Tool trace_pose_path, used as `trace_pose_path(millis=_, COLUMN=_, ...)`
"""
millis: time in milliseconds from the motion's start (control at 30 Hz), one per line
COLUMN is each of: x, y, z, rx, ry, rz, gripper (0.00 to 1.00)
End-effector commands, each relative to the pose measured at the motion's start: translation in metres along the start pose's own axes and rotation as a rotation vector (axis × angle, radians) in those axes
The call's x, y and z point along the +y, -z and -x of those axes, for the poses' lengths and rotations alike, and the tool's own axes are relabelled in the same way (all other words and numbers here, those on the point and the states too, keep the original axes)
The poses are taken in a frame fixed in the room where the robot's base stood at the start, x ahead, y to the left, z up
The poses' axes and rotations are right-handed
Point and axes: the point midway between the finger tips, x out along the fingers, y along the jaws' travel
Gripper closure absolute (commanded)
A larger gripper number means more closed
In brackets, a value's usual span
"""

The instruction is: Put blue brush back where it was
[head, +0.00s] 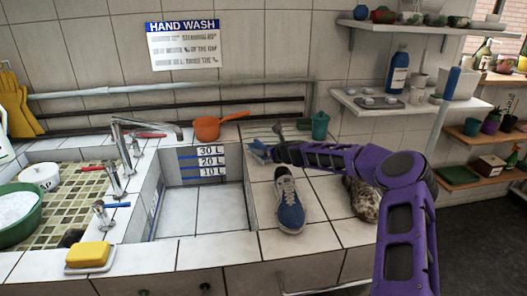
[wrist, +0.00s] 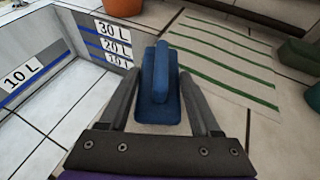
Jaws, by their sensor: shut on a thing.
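The blue brush (head: 257,147) is at the end of my purple arm in the head view, above the tiled ledge right of the basin. In the wrist view the brush (wrist: 160,75) shows a blue base with a raised blue handle and sits between the two dark fingers. My gripper (head: 268,152) is shut on the brush; it also shows in the wrist view (wrist: 160,97). The brush's underside is hidden, so I cannot tell whether it touches the tiles.
A blue shoe (head: 290,212) stands nearer the front. The basin (head: 205,208), with litre marks, is left. An orange pan (head: 207,129) sits behind it.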

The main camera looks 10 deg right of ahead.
Motion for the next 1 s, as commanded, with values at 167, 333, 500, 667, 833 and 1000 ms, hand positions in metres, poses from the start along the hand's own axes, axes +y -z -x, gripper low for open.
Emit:
trace_pose_path(millis=167, x=0.000, y=0.003, z=-0.001, rx=0.000, ry=-0.001, rz=-0.001, gripper=0.98)
trace_pose_path(millis=333, x=0.000, y=0.008, z=-0.003, rx=0.001, ry=-0.001, rz=-0.003, gripper=0.98)
trace_pose_path(millis=500, x=0.000, y=0.009, z=-0.003, rx=0.003, ry=-0.001, rz=-0.002, gripper=0.09)
trace_pose_path(millis=667, x=0.000, y=0.008, z=-0.003, rx=0.002, ry=-0.001, rz=-0.001, gripper=0.06)
trace_pose_path(millis=833, x=0.000, y=0.006, z=-0.002, rx=0.001, ry=-0.001, rz=0.000, gripper=0.06)
trace_pose_path(millis=1000, x=-0.002, y=0.000, z=0.009, rx=0.001, ry=0.001, rz=-0.002, gripper=0.06)
